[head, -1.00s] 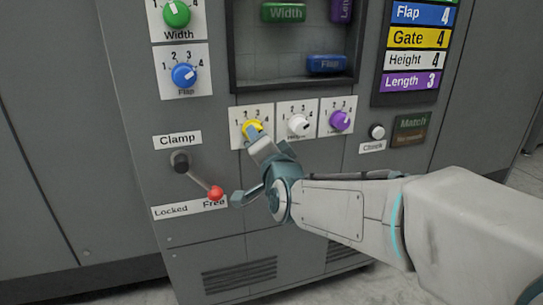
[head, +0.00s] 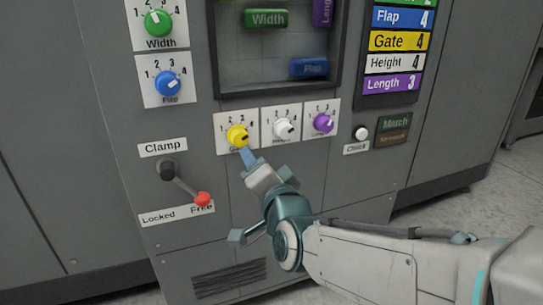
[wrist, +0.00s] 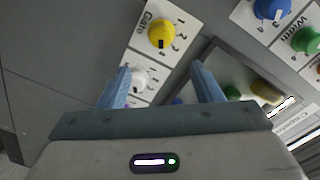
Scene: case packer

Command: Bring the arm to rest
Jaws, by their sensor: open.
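My gripper (wrist: 160,86) is open and empty in the wrist view, its two blue fingers apart. In the head view my gripper (head: 248,158) is just below the yellow Gate knob (head: 238,136), in front of the grey panel. The yellow knob (wrist: 161,34) shows whole in the wrist view, beyond the fingertips and apart from them. In the head view only one finger shows clearly. My arm reaches in from the lower right.
The white knob (head: 283,128) and purple knob (head: 322,123) sit right of the yellow one. The clamp lever's red ball (head: 203,199) stands out at left, near Free. A round Check button (head: 361,133) is further right. Floor is clear at right.

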